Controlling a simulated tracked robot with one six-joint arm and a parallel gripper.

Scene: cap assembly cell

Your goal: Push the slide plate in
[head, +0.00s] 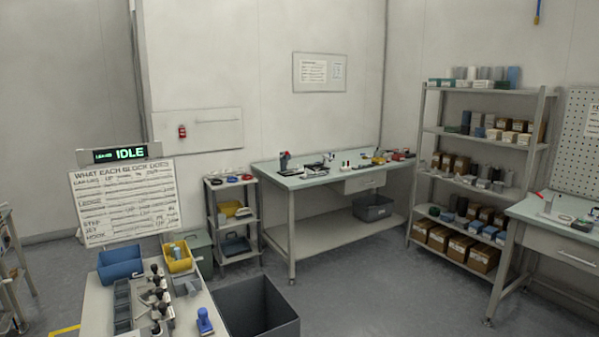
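I cannot pick out the slide plate for certain in the head view. A pale work table (97,312) stands at the lower left, cut off by the bottom edge. On it is a row of small grey fixtures with black knobs (157,294); these are too small to tell which part is a plate. A blue upright piece (204,322) stands to their right. My gripper is not in view.
A blue bin (121,263) and yellow bin (177,255) sit at the table's back, a dark compartment tray (122,303) at its left. A sign reading IDLE (128,154) tops a whiteboard (124,203). A large grey bin (262,314) stands right; floor beyond (365,290) is clear.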

